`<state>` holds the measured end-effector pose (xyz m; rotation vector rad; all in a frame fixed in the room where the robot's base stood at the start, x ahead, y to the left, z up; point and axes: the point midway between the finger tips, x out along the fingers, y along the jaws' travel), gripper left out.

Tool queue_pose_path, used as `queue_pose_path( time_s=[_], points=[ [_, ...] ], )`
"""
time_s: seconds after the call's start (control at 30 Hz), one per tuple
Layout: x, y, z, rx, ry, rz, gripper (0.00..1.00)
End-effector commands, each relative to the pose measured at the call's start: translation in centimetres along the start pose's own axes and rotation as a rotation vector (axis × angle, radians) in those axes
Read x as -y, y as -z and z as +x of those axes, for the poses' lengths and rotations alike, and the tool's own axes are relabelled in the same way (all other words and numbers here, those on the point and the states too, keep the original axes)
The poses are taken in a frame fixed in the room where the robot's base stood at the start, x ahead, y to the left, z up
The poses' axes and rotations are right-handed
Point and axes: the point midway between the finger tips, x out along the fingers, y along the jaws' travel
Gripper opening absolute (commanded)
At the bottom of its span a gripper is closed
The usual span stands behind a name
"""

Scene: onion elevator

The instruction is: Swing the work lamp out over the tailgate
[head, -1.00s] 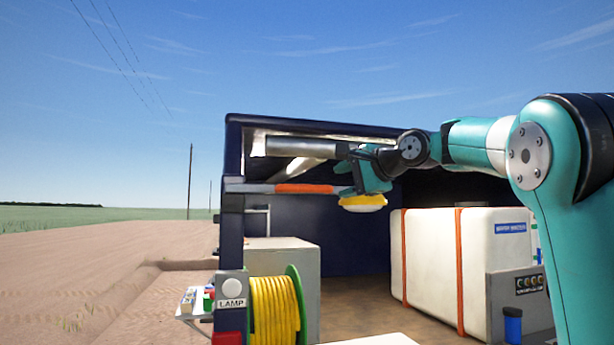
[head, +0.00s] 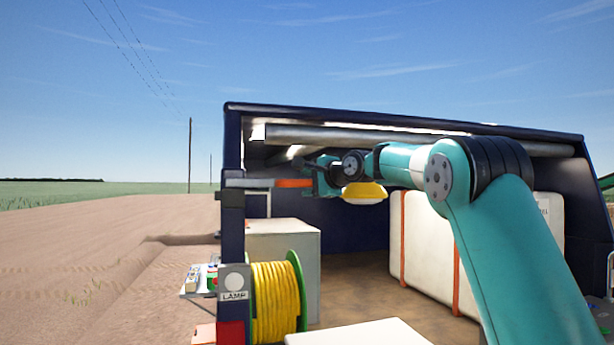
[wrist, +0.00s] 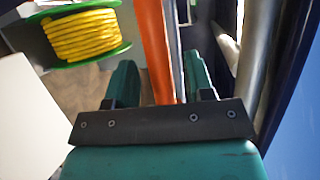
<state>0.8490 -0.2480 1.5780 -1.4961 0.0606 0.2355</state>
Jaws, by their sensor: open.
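The work lamp has a grey arm (head: 250,183) reaching right from the left post, an orange section (head: 292,183) on it and a yellow head (head: 364,193) at its right. It lies across the vehicle's rear opening, under the roof edge. My gripper (head: 318,178) is at the orange section, left of the yellow head, and hides part of the arm. In the wrist view my gripper (wrist: 159,66) is open, with the orange section (wrist: 155,45) running between its two fingers.
A yellow hose reel (head: 275,302) and a LAMP label (head: 234,296) are below at the left post. A grey box (head: 283,245) and a white tank (head: 410,235) stand inside. A grey roller (head: 380,138) runs close above my gripper. Open ground lies left.

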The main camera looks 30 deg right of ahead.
Motion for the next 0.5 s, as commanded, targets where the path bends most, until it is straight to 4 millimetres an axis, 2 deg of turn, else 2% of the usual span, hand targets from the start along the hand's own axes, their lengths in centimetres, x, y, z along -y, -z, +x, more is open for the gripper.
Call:
queue_pose_path(
  time_s=[0.13,0.4,0.43,0.5],
  points=[
    [0.08,-0.01,1.00,-0.001,0.001,0.000,0.48],
    [-0.02,0.00,1.16,-0.001,0.001,-0.001,0.48],
    [-0.03,0.00,1.16,-0.001,0.001,-0.001,0.46],
    [-0.02,0.01,1.15,-0.001,0.001,-0.001,0.30]
  ],
)
